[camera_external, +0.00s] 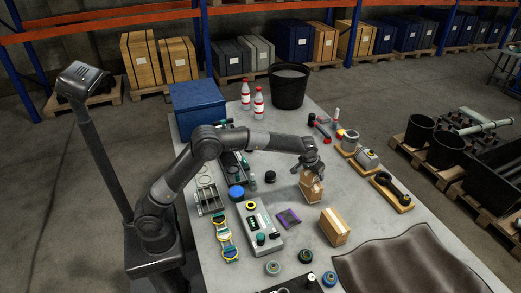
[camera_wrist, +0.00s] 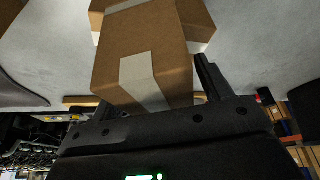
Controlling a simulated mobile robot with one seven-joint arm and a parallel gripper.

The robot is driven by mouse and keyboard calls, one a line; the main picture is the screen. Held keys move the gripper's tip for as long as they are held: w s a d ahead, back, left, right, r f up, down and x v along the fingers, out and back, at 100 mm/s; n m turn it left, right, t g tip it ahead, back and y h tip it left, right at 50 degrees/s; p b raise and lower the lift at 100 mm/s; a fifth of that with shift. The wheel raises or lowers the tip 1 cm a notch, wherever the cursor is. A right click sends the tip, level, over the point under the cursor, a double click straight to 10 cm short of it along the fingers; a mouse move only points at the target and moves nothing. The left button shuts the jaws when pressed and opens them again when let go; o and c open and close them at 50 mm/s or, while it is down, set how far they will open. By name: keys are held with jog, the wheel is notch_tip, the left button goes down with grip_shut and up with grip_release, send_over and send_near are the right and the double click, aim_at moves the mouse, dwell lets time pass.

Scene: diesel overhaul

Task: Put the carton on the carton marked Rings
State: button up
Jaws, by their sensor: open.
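A brown carton (camera_external: 311,189) with pale tape is directly below my gripper (camera_external: 312,168) in the external view. In the wrist view this carton (camera_wrist: 145,45) fills the space between the fingers of my gripper (camera_wrist: 155,85), which is open around it; whether a finger touches it is unclear. A second brown carton (camera_external: 335,228) stands on the table, nearer the front. In the wrist view a carton (camera_wrist: 199,22) shows partly behind the near one, mostly hidden by it. No Rings lettering is readable on either carton. Whether the near carton rests on the table is unclear.
The grey table (camera_external: 300,245) has a purple-framed item (camera_external: 288,218) and a tester box (camera_external: 259,230) left of the cartons. Parts on wooden boards (camera_external: 392,192) lie to the right. A dark mat (camera_external: 410,265) covers the front right. A black bucket (camera_external: 289,86) stands at the back.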

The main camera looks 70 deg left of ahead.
jog(key=shift+r, duration=0.1)
jog(key=v, duration=1.2)
jog(key=shift+r, duration=0.1)
jog(key=s+a+r+m+h, duration=0.1)
jog(key=s+a+r, duration=0.15)
jog(key=s, duration=0.95)
jog(key=s+a+r+m, duration=0.15)
jog(key=s+r, duration=0.25)
jog(key=s, duration=0.8)
jog(key=s+f+m, duration=0.1)
jog(key=s+f, duration=0.3)
jog(key=s, duration=0.6)
jog(key=s+a+f+m+t, duration=0.1)
jog(key=s+f, duration=0.3)
jog(key=s, duration=0.7)
jog(key=shift+s+a+f+h, duration=0.15)
jog(key=shift+a+f+h, duration=0.15)
jog(key=shift+f+h, duration=0.1)
